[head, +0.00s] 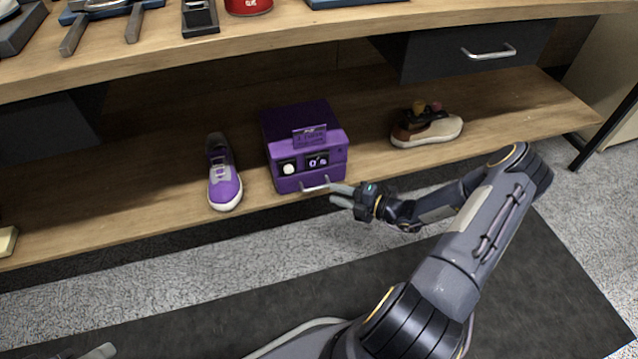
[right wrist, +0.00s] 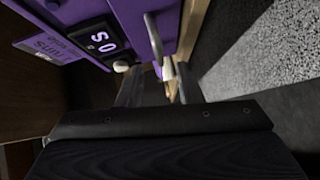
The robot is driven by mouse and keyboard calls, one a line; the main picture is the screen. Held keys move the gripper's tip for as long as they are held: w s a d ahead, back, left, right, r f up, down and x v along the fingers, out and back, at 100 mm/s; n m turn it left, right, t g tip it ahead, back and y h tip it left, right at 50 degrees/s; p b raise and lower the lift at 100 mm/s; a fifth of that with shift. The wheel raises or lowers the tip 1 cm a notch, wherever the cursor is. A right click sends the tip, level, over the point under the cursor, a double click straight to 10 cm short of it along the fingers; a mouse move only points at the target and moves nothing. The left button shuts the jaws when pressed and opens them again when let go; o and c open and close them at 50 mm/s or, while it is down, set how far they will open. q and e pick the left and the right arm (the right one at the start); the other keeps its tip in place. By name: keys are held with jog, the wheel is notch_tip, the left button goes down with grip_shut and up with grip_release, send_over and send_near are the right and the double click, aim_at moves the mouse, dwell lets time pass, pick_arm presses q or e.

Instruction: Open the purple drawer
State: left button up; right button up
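The purple drawer box (head: 303,150) stands on the lower wooden shelf, with a label on top and dials on its front. Its drawer looks shut. A silver bar handle (head: 315,187) is low on the front; it also shows in the right wrist view (right wrist: 153,40). My right gripper (head: 336,194) is open just right of the handle. In the right wrist view its fingers (right wrist: 158,88) are apart, and the handle's end lies between or just ahead of them; contact cannot be told. At the bottom left edge a grey piece (head: 98,352), probably of my left gripper, barely shows.
A purple sneaker (head: 224,184) is left of the box. A beige and brown shoe (head: 427,127) is to its right on the lower shelf (head: 120,195). The floor in front has a dark mat (head: 230,330).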

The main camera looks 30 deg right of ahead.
aim_at(316, 187)
jog(key=b+x, duration=0.2)
jog(key=x, duration=0.5)
jog(key=shift+w+a+r+b, duration=0.1)
jog(key=shift+w+a+b, duration=0.05)
jog(key=shift+b, duration=0.25)
grip_shut()
